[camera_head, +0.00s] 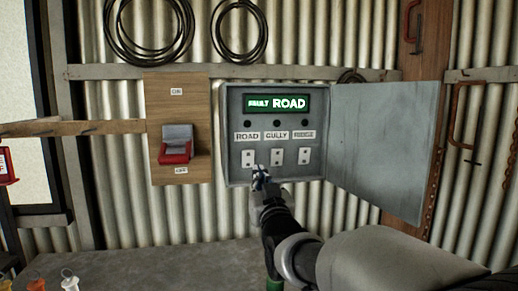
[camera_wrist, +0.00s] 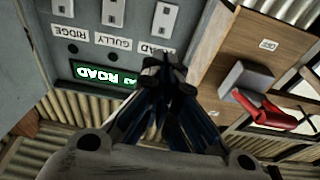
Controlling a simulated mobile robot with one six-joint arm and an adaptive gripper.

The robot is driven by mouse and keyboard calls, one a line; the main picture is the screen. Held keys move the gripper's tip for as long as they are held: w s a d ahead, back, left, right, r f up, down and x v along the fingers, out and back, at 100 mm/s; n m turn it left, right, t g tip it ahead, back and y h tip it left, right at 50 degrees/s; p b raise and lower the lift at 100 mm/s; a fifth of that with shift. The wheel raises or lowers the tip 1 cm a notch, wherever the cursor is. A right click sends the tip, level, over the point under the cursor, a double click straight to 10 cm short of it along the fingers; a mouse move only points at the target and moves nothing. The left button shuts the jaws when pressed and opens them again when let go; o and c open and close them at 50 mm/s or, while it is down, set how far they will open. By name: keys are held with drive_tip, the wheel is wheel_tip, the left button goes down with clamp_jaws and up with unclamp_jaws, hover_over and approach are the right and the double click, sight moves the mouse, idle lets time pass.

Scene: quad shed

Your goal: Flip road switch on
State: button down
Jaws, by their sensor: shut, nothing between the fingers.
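The grey switch box (camera_head: 275,182) hangs open on the wall. Its lit green display (camera_head: 275,103) reads "FAULT ROAD". Below it are the labels ROAD, GULLY and RIDGE, each over a white switch plate. The road switch (camera_head: 248,158) is the leftmost in the head view. In the upside-down wrist view the road switch (camera_wrist: 165,18) is beside the fingertips, near the top. My gripper (camera_head: 260,171) is shut and empty, its tips just below and right of the road switch. It also shows in the wrist view (camera_wrist: 165,68). Contact and the switch's position cannot be told.
The box door (camera_head: 385,145) stands open to the right, close above my arm. A wooden board (camera_head: 162,105) at left carries a red-handled lever (camera_head: 175,156), handle down near the lower label. Coiled cables (camera_head: 240,30) hang above. A grey bench surface (camera_head: 150,268) lies below.

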drive_tip(key=shift+s+d, duration=0.1)
drive_tip(key=shift+d, duration=0.1)
drive_tip(key=p, duration=0.6)
approach(248, 148)
drive_tip(key=x, duration=0.5)
drive_tip(key=shift+r, duration=0.1)
drive_tip(key=shift+w+r+g+p, duration=0.3)
drive_tip(key=shift+r+g+p, duration=0.1)
drive_tip(key=shift+r+p, duration=0.15)
drive_tip(key=shift+w+a+f, duration=0.1)
drive_tip(key=shift+w+f, duration=0.05)
drive_tip(key=shift+w, duration=0.05)
drive_tip(key=shift+f, duration=0.15)
drive_tip(key=shift+s+b, duration=0.15)
drive_tip(key=shift+b, duration=0.2)
